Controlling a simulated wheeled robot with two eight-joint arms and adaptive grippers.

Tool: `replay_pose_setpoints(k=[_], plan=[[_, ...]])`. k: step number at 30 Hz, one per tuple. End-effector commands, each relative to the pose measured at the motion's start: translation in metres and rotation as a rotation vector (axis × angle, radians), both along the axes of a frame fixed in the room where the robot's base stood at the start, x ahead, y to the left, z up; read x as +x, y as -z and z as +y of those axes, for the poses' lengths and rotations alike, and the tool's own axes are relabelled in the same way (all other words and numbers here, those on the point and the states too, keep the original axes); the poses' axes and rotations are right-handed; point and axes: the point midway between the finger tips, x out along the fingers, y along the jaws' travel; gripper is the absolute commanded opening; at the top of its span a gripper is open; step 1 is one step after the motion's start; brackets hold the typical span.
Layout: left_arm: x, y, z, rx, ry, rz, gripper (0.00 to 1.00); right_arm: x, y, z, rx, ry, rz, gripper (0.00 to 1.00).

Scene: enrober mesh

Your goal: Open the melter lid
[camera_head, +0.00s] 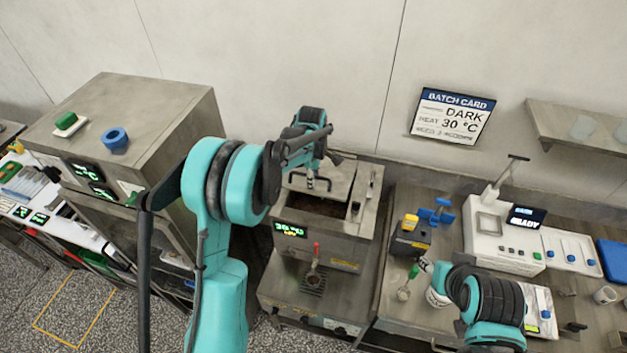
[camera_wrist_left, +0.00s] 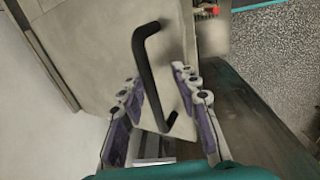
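The melter (camera_head: 343,250) stands in the middle of the head view, with a green-lit display on its front. Its lid (camera_head: 338,176) shows at the top rear, and a dark opening with brown contents shows in front of it. I cannot tell the lid's exact tilt. My left gripper (camera_head: 318,182) is over the lid. In the left wrist view the gripper (camera_wrist_left: 163,105) has its fingers apart, on either side of the black bar handle (camera_wrist_left: 147,75) on the lid (camera_wrist_left: 112,50); no clear contact shows. My right gripper (camera_head: 426,265) is small at lower right, its fingers unclear.
A red-knobbed tap (camera_head: 316,250) is on the melter's front. A white machine (camera_head: 505,240) and a white cup (camera_head: 437,297) are on the right bench. A wall stands close behind.

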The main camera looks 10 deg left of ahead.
Motion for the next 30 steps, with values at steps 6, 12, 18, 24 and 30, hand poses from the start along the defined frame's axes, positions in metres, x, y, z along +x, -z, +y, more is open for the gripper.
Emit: replay_pose_setpoints(k=[6, 12, 18, 24, 30], plan=[[0.000, 0.000, 0.000, 0.000, 0.000, 0.000, 0.32, 0.000, 0.000, 0.000, 0.000, 0.000, 0.000, 0.40], [0.001, -0.008, 0.000, 0.000, 0.000, 0.000, 0.32, 0.000, -0.005, 0.000, 0.000, 0.000, 0.000, 0.40], [0.004, -0.023, 0.000, 0.000, 0.000, 0.000, 0.32, 0.000, -0.014, 0.000, 0.000, 0.000, 0.000, 0.40], [0.007, -0.038, 0.000, 0.000, 0.000, 0.000, 0.32, 0.000, -0.021, 0.000, 0.000, 0.000, 0.000, 0.40], [0.010, -0.052, 0.000, 0.000, 0.000, 0.000, 0.32, 0.000, -0.029, 0.000, 0.000, 0.000, 0.000, 0.40]])
